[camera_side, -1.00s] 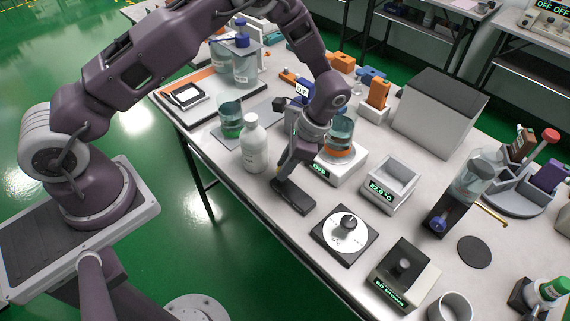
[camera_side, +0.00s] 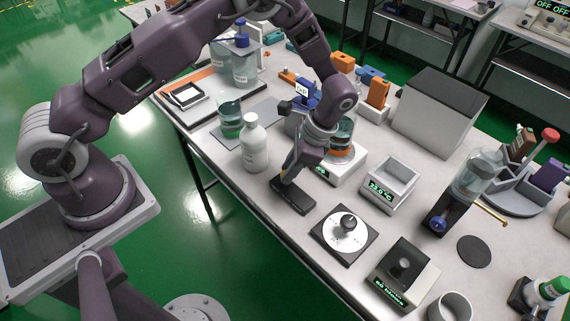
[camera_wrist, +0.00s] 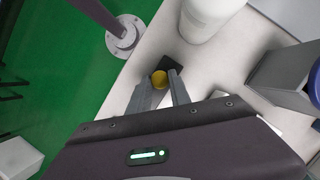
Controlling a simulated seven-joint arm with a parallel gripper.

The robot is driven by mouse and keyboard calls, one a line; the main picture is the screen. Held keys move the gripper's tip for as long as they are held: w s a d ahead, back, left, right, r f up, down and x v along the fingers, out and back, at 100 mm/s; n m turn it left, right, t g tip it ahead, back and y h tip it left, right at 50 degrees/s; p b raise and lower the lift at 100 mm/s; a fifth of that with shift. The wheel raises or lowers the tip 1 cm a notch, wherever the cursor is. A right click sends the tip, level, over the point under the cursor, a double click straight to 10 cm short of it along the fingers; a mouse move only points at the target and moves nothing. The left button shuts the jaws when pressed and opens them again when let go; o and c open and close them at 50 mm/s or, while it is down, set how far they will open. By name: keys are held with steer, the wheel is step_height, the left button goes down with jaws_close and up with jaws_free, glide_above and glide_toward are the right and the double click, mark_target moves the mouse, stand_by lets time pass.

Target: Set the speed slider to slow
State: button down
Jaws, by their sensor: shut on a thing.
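The speed slider is a low black block (camera_side: 296,198) at the table's near edge in the side view. Its yellow round knob (camera_wrist: 159,79) shows in the wrist view, with part of the black base (camera_wrist: 183,69) beside it. My gripper (camera_side: 285,180) reaches down to the far-left part of the block. In the wrist view, my gripper (camera_wrist: 160,82) has its two fingers on either side of the yellow knob, shut on it. The fingers hide much of the slider, and I cannot read any slow or fast marking.
A white bottle (camera_side: 254,147) stands close to the left of my gripper. A round dial on a black plate (camera_side: 347,232) lies to the right. Green floor begins at the near table edge.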

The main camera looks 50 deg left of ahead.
steer(key=shift+d, duration=1.2)
steer(key=c, duration=1.2)
jaws_free()
steer(key=v, duration=0.7)
